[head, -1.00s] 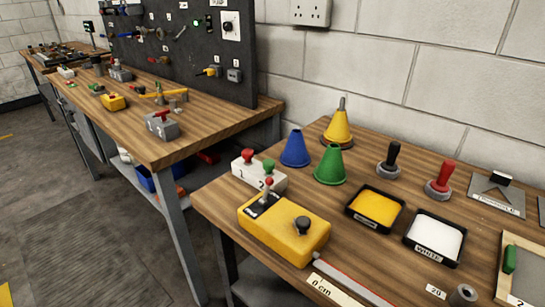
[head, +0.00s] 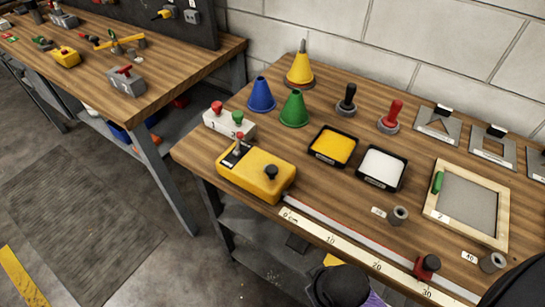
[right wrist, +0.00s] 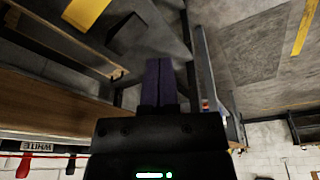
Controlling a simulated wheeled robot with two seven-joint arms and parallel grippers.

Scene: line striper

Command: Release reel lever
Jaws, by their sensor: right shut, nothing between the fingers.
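The yellow reel box (head: 258,174) sits at the left front of the near bench. Its lever (head: 239,143) has a red tip and stands up from a dark plate on the left part of the box. A line runs from the box along the ruler (head: 352,250). My right gripper (right wrist: 160,85) is shut and empty in the right wrist view, apart from the box and lever. Dark parts of mine show at the bottom of the head view. My left gripper is not seen.
A white box with red and green buttons (head: 230,124) stands just behind the reel box. Cones (head: 294,109), a yellow tray (head: 333,147) and a white tray (head: 381,168) stand further back and right. A red-and-black slider (head: 428,265) sits by the ruler.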

